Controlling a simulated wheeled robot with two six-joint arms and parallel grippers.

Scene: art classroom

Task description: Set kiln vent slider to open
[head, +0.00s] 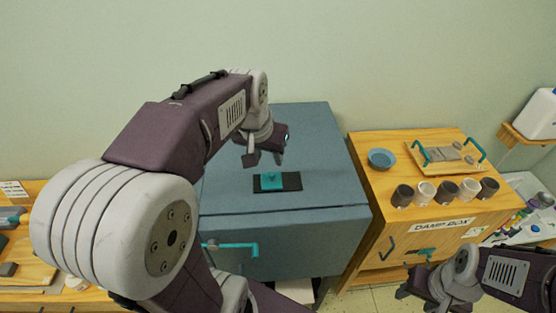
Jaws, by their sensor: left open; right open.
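The kiln (325,185) is a blue-grey box in the middle of the head view, against the wall. A dark plate with a teal vent slider (270,182) lies on its top; the teal piece sits toward the left and middle of the plate. I cannot tell the marked open end. My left gripper (264,160) is open and empty above the kiln top, just behind and to the left of the slider, apart from it. My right gripper (425,297) is at the lower right, low in front of the damp box, with its fingers partly unclear.
A teal handle (238,246) sticks out from the kiln's front. The wooden damp box (385,215) at right carries a blue bowl (382,158), several cups and a wooden tray (421,152) with teal handles. A wooden bench (30,192) is at left. A sink area lies far right.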

